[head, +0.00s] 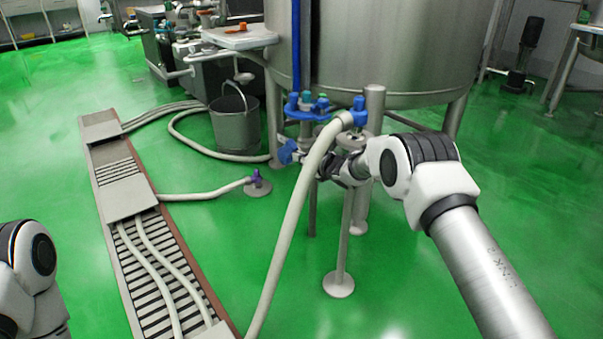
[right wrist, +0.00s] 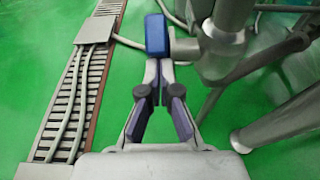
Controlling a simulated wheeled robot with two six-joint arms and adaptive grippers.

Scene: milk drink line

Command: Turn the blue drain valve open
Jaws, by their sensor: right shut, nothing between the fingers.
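A blue valve handle (head: 287,152) sits low under the steel tank, at the left end of the pipework. In the right wrist view the blue handle (right wrist: 156,35) stands just beyond my fingertips, beside a grey pipe body. My right gripper (head: 303,156) reaches in from the right, close to the handle. In the right wrist view the gripper (right wrist: 159,68) has its fingertips together with nothing between them. I cannot tell whether the tips touch the handle. My left gripper is out of view; only part of my left arm shows at the lower left.
The tank (head: 385,45) stands on steel legs above the pipework. A pale hose (head: 290,235) hangs from a blue fitting to the floor. A grey bucket (head: 235,125) stands left of the valve. A floor drain channel (head: 128,195) with hoses runs along the left.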

